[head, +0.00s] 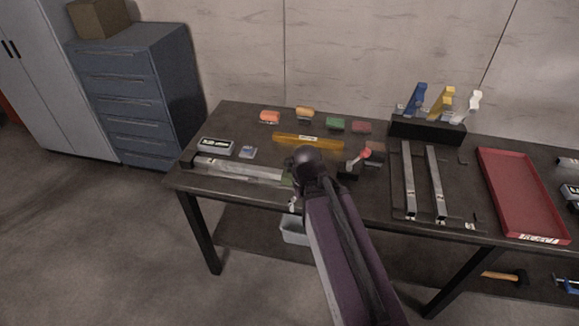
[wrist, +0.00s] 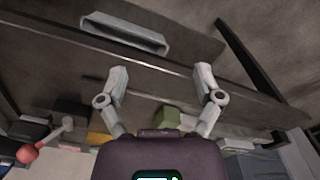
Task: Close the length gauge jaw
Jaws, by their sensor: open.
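A long pale metal bar (head: 238,168), which looks like the length gauge, lies along the front left edge of the workbench. A small green block (head: 287,181) sits at its right end, beside my arm. A green block also shows in the wrist view (wrist: 167,117), between and beyond my fingers; it is probably the gauge's jaw. My gripper (wrist: 163,80) is open and empty, its two fingers wide apart. In the head view my arm hides most of it; one fingertip shows at the bench's front edge. I cannot tell the jaw's gap.
A red-knobbed lever (head: 362,155) stands right of my arm; its knob also shows in the wrist view (wrist: 27,153). An amber bar (head: 308,143) and several coloured blocks lie behind. Two metal rails (head: 408,180) and a red tray (head: 522,190) are right. A grey bin (head: 293,231) sits below.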

